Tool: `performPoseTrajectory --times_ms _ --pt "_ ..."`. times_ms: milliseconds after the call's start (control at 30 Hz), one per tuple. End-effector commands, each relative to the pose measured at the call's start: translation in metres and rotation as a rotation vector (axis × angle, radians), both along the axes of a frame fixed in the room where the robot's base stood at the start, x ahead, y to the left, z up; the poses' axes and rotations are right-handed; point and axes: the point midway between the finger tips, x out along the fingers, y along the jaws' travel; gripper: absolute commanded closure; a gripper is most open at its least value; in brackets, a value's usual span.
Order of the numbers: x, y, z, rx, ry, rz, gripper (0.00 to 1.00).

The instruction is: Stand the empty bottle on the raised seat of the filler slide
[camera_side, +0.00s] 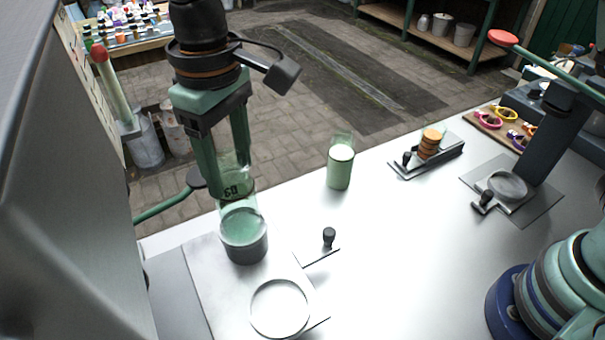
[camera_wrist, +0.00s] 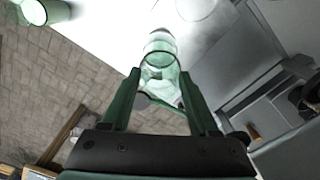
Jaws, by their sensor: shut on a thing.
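The empty bottle (camera_side: 238,212) is clear green-tinted glass with dark marking on its side. My gripper (camera_side: 232,165) is shut on its upper part and holds it upright. In the wrist view the bottle (camera_wrist: 160,60) shows between the two green fingers. Its lower end is directly over or at a dark grey round seat (camera_side: 246,252) on the pale slide plate (camera_side: 205,265). I cannot tell whether the bottle's base touches the seat. A white round disc (camera_side: 279,308) lies on the same plate, nearer the camera.
A green bottle with white contents (camera_side: 340,168) stands on the white table to the right. A black knob (camera_side: 329,236) stands beside the slide. A small rack with orange discs (camera_side: 430,145) and a grey fixture (camera_side: 507,187) are farther right. The table's middle is clear.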

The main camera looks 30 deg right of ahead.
Motion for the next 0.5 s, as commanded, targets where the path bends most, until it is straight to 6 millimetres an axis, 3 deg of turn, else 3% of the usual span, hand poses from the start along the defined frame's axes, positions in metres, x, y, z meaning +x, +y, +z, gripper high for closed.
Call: performPoseTrajectory --times_ms 500 --pt "-0.0001 -0.0001 -0.0044 0.000 0.000 0.000 1.00"
